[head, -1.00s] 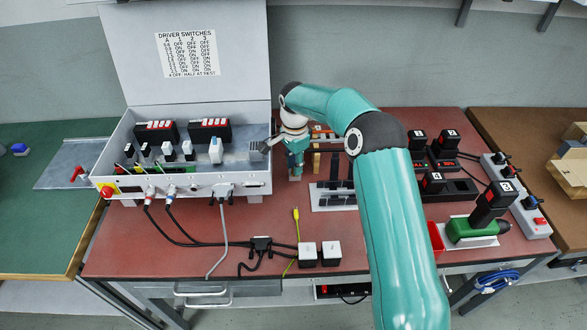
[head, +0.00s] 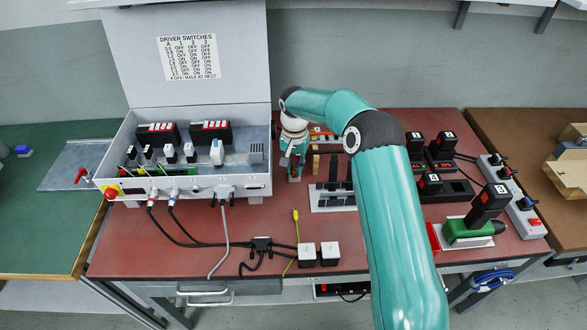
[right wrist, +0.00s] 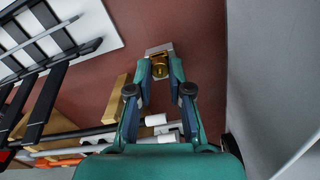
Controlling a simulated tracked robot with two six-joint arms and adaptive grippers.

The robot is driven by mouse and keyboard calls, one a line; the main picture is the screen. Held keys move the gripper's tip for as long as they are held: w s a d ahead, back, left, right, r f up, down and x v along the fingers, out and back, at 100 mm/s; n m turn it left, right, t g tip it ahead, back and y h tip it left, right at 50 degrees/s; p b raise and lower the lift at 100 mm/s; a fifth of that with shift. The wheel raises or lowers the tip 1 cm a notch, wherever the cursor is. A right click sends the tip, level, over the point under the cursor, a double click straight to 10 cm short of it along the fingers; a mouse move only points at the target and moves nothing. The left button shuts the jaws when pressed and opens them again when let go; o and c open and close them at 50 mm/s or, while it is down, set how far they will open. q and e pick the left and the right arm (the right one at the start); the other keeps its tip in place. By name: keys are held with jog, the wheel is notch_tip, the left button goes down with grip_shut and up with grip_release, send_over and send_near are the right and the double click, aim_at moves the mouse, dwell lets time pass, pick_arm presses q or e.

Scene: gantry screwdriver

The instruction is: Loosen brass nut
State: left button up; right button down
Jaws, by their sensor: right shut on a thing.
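The brass nut (right wrist: 159,69) shows in the right wrist view, round and gold, at a small grey metal block (right wrist: 158,50) on the red table top. My right gripper (right wrist: 160,76) is shut on it, one finger on each side. In the head view the right gripper (head: 293,172) is low over the table, just right of the grey control box (head: 200,185). The nut cannot be made out there. My left gripper is not in view.
A black slotted rack on a white plate (head: 325,207) stands right of the gripper, with wooden blocks (right wrist: 119,98) close by. The box's side wall (right wrist: 262,80) is near.

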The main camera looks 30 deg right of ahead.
jog(key=n, duration=0.2)
jog(key=n+p, duration=0.1)
jog(key=n, duration=0.1)
jog(key=shift+w+r, duration=0.15)
jog(key=shift+r, duration=0.05)
jog(key=n, duration=0.4)
jog(key=shift+p, duration=0.3)
jog(key=n, duration=0.3)
jog(key=n+p, duration=0.1)
jog(key=n, duration=0.2)
jog(key=shift+f+n, duration=0.1)
jog(key=shift+n, duration=0.2)
jog(key=c, duration=1.3)
grip_release()
jog(key=shift+f, duration=0.1)
